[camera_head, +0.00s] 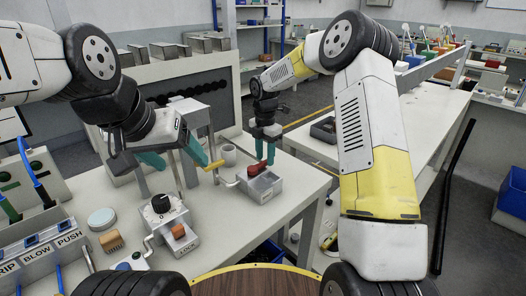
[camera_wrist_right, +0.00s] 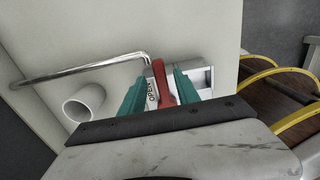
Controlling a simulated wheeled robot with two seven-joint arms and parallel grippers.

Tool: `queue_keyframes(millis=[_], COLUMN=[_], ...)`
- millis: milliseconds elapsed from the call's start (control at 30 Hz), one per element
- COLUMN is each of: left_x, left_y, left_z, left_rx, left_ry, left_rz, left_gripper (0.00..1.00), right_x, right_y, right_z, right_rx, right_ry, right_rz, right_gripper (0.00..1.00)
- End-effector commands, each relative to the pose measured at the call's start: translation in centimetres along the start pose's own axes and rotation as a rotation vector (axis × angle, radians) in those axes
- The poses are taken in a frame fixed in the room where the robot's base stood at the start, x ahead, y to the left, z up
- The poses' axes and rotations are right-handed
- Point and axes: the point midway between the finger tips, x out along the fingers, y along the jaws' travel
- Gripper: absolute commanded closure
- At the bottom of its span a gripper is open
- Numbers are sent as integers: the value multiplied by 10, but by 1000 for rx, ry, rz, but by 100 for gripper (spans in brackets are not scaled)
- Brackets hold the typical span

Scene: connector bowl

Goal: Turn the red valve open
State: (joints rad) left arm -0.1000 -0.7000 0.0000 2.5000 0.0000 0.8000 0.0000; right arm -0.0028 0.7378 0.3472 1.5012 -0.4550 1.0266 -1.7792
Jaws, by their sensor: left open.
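The red valve (camera_head: 257,168) is a red handle on a small grey box (camera_head: 262,187) near the right edge of the left table. My right gripper (camera_head: 265,158) points down at it from above. In the right wrist view, the red handle (camera_wrist_right: 161,82) stands between the two teal fingers (camera_wrist_right: 160,92), with a visible gap on its left. A label reading OPEN (camera_wrist_right: 151,95) shows in that gap. The fingertips partly hide the box. My left gripper (camera_head: 182,160) is open and empty over the table, its teal fingers spread wide, apart from the red valve.
A yellow handle (camera_head: 214,166) is close to my left gripper's right finger. A white cup (camera_head: 229,154) stands behind the valve; a bent metal pipe (camera_wrist_right: 85,70) runs beside it. A box with a black knob (camera_head: 161,203) and a LOCK label is in front.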

Motion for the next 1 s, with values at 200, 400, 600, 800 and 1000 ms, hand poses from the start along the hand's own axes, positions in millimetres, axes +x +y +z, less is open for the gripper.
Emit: queue_keyframes(millis=[200, 400, 600, 800, 1000], left_x=[0, 0, 0, 0, 0], left_y=[0, 0, 0, 0, 0], left_z=[0, 0, 0, 0, 0], left_rx=[0, 0, 0, 0, 0], left_ry=[0, 0, 0, 0, 0], left_rz=[0, 0, 0, 0, 0], left_gripper=[28, 28, 28, 28, 28], right_x=[-39, -64, -70, -70, -96], right_y=[1, 1, 0, 0, -16], right_z=[1, 0, 0, 0, -4], right_rx=[-1, -1, -1, 0, 117], right_ry=[-3, -2, -1, -1, -25], right_rz=[5, 4, 1, 2, 28], right_gripper=[62, 62, 62, 62, 62])
